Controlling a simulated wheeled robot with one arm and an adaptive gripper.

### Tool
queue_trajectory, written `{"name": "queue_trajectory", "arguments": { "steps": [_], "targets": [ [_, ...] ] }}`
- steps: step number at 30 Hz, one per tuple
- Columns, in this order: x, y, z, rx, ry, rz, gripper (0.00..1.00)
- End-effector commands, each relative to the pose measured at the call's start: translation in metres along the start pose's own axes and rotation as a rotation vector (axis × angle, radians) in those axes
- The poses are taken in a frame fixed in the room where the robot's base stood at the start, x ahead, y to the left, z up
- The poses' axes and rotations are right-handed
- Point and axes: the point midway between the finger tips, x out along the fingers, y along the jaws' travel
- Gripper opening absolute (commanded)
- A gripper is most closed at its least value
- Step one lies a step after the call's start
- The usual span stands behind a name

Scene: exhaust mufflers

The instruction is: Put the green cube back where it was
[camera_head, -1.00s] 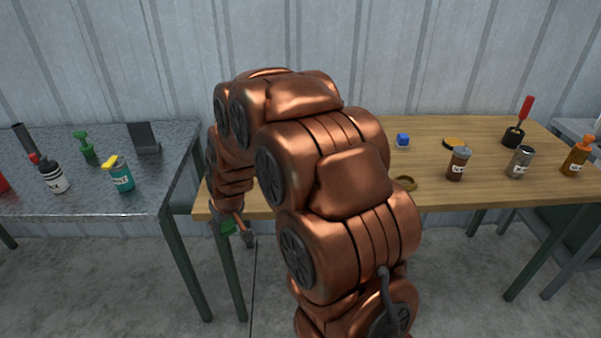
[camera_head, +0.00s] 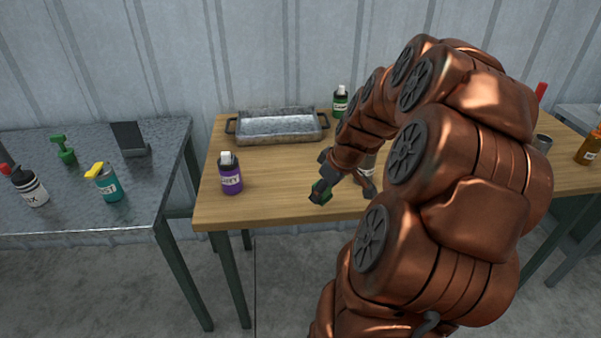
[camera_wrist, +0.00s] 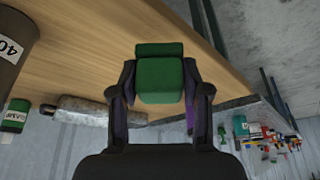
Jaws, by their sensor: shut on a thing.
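The green cube (camera_wrist: 160,82) is between the two fingers of my gripper (camera_wrist: 160,92) in the wrist view. My gripper is shut on it. In the head view my gripper (camera_head: 343,190) is over the front part of the wooden table (camera_head: 270,190), with the cube (camera_head: 321,187) partly hidden by a finger. The cube appears held above the tabletop, but the exact gap cannot be told.
A purple bottle (camera_head: 231,175) stands left of my gripper. A metal tray (camera_head: 277,127) lies at the back, with a green bottle (camera_head: 340,102) beside it. A grey metal table (camera_head: 85,210) with bottles is at left. Wood between the purple bottle and my gripper is clear.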

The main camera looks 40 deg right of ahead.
Motion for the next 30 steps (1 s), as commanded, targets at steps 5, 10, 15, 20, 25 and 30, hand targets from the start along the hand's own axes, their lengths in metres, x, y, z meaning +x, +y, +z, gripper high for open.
{"name": "queue_trajectory", "arguments": {
  "steps": [5,10,15,20,25,30],
  "targets": [
    [-0.012,0.010,0.019,-0.012,0.001,-0.004,0.14],
    [-0.013,0.016,0.016,-0.018,0.000,-0.006,0.14],
    [-0.003,0.028,-0.002,-0.018,-0.003,-0.008,0.14],
    [0.007,0.040,-0.020,-0.019,-0.001,-0.008,0.14],
    [0.018,0.052,-0.038,-0.019,-0.003,-0.009,0.14],
    [0.027,0.066,-0.056,-0.018,-0.002,-0.006,0.14]
  ]
}}
